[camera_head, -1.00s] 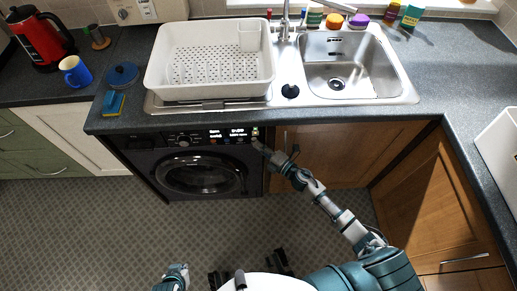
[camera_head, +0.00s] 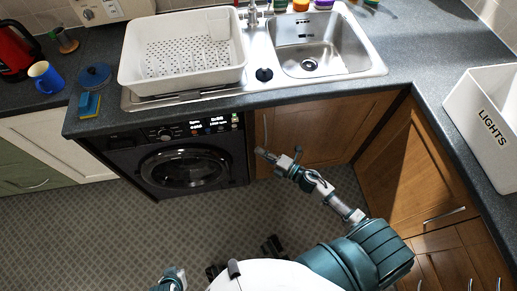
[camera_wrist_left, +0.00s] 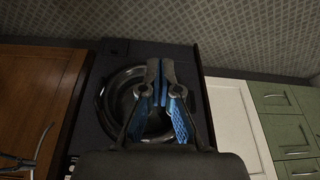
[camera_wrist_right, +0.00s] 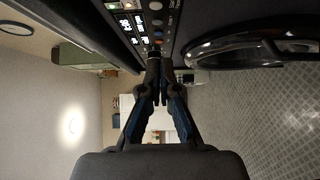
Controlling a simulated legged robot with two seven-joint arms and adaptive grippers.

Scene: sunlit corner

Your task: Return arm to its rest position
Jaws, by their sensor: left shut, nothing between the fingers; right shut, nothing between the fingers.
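My right arm reaches forward in the head view, and its gripper (camera_head: 262,154) is shut and empty in front of the wooden cupboard door, just right of the black washing machine (camera_head: 184,166). In the right wrist view the right gripper's fingers (camera_wrist_right: 153,68) meet, with the washing machine's control panel (camera_wrist_right: 128,22) beyond them. My left arm shows only in part at the bottom of the head view. In the left wrist view the left gripper (camera_wrist_left: 160,75) is shut with its blue pads together, and the washing machine's round door lies behind it.
A white dish rack (camera_head: 185,55) stands on the counter beside the steel sink (camera_head: 320,45). A white box marked LIGHTS (camera_head: 490,125) is on the right counter. A blue mug (camera_head: 45,77) and a sponge (camera_head: 89,105) are at left. The tiled floor (camera_head: 100,235) is clear.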

